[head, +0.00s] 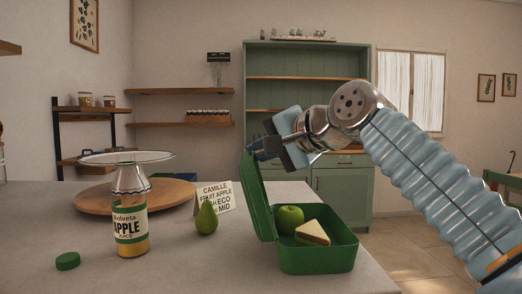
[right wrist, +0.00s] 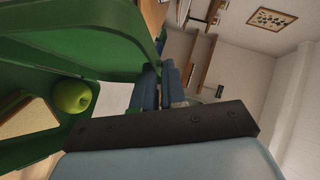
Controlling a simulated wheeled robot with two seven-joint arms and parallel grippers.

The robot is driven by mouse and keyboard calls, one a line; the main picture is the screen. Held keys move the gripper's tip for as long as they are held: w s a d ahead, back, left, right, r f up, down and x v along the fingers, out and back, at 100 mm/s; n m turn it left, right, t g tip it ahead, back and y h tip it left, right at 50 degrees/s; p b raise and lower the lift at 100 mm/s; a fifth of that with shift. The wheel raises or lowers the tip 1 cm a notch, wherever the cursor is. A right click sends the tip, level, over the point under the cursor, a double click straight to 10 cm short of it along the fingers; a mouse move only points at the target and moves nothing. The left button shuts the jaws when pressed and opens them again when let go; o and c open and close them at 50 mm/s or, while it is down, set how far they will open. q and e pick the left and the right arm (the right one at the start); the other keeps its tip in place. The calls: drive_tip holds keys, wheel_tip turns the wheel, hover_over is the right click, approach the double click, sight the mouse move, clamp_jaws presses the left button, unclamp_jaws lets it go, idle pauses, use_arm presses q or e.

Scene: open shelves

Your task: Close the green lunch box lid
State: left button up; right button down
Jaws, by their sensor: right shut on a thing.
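The green lunch box (head: 318,260) stands on the grey table near its right edge, with a green apple (head: 290,217) and a sandwich (head: 313,233) inside. Its green lid (head: 259,196) stands raised, nearly upright, along the box's left side. My right gripper (head: 262,148) is at the lid's top edge, its jaws shut on the lid. In the right wrist view the lid (right wrist: 85,40) runs to the blue fingers (right wrist: 155,90), and the apple (right wrist: 72,96) shows in the box. The exact contact at the fingertips is partly hidden. My left gripper is out of view.
The table in front of the pear is clear.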

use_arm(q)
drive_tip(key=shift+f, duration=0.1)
use_arm(e)
drive_tip(key=shift+d+f, duration=0.15)
use_arm(q)
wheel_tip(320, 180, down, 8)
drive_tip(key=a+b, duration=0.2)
drive_tip(key=b, duration=0.6)
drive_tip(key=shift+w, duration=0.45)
use_arm(e)
drive_tip(key=d+f+m+t+y, duration=0.1)
drive_tip(key=d+m+t+y, duration=0.2)
drive_tip(key=d, duration=0.6)
drive_tip(key=shift+f+m+y, duration=0.25)
drive_tip(key=shift+m+y, duration=0.25)
drive_tip(key=shift+m, duration=0.3)
